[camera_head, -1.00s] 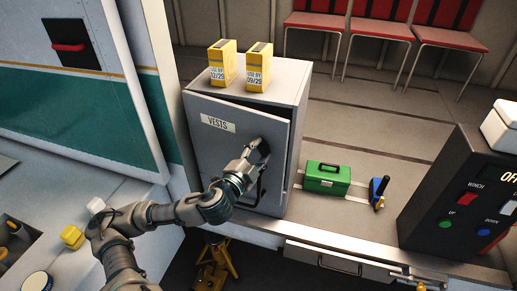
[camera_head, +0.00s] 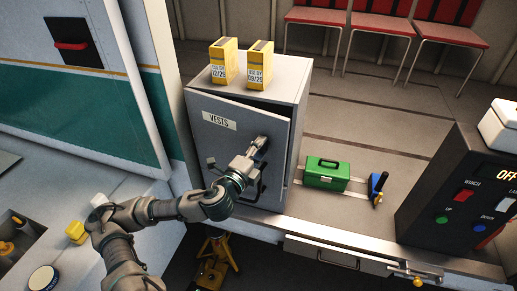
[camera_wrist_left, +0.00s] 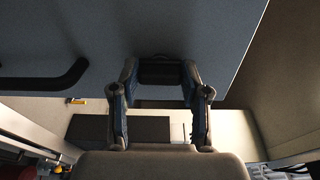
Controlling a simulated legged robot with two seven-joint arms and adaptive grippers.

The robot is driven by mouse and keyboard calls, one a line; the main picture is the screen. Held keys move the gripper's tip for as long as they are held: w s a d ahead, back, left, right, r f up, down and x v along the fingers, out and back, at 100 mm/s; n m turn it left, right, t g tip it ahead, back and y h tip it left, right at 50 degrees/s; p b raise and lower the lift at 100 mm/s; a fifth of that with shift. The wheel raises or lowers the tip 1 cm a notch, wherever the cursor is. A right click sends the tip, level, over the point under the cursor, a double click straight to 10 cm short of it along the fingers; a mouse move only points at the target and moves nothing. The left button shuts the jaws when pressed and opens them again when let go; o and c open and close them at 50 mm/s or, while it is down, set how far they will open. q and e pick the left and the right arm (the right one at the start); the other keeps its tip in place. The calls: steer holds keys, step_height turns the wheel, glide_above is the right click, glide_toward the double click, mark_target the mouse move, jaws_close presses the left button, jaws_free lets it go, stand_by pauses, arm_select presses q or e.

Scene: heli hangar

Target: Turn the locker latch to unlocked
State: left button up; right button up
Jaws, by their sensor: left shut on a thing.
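The grey locker (camera_head: 291,118) stands on the bench with a door (camera_head: 215,140) marked VESTS. The door's right edge looks slightly apart from the locker body. My left gripper (camera_head: 260,148) is at the right part of the door and hides the latch in the head view. In the left wrist view, its two fingers (camera_wrist_left: 160,80) are shut on a dark block, the latch (camera_wrist_left: 160,72), against the door face. A black bar handle (camera_wrist_left: 45,82) is left of the fingers there. Which way the latch points is unclear. My right gripper is not in view.
Two yellow boxes (camera_head: 224,62) (camera_head: 260,65) stand on the locker. A green case (camera_head: 327,177) and a blue tool with a black handle (camera_head: 378,187) are right of it. A dark control box (camera_head: 450,205) stands farther right. A drawer (camera_head: 335,258) is below the bench top.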

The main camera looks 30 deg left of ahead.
arm_select(q)
steer(key=shift+f, duration=0.25)
